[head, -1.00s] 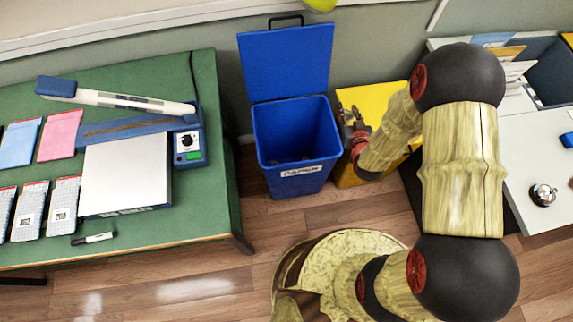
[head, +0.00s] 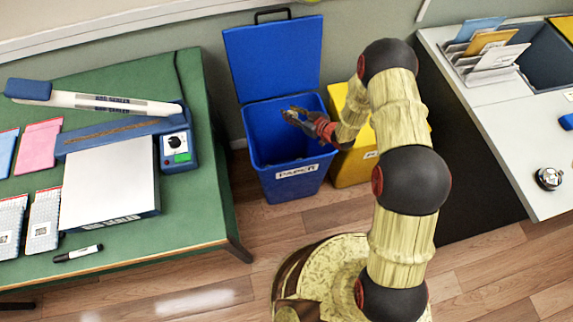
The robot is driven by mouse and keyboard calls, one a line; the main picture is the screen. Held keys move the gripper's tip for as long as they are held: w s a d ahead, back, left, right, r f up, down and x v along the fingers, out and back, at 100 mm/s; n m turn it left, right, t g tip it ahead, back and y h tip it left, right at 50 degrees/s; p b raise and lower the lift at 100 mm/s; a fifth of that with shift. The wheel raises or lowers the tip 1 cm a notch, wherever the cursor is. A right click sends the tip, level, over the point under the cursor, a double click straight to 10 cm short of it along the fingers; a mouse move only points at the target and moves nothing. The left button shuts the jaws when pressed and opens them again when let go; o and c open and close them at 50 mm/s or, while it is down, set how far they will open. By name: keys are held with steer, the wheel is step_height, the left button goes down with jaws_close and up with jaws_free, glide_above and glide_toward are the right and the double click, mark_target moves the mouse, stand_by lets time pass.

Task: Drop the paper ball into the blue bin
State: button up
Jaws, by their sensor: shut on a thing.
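The blue bin (head: 290,188) stands on the floor between the green table and the yellow bin. Its lid is up against the wall, and a white label on its front reads PAPER. My gripper (head: 290,114) is above the bin's open mouth, reaching in from the right. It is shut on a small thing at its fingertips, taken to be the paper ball. The fingers hide most of it, and its shape is too small to make out. The inside of the bin is dark, with something indistinct low down.
A yellow bin (head: 352,170) stands right beside the blue one, under my arm. The green table (head: 195,215) with devices and a pen is at left. A white counter (head: 510,140) with a letter rack (head: 485,58) and bell (head: 549,177) is at right.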

steer(key=shift+f+b, duration=1.75)
steer(key=shift+f, duration=1.2)
steer(key=o, duration=1)
steer(key=shift+c, duration=0.2)
steer(key=shift+d, duration=0.1)
steer(key=v, duration=1.2)
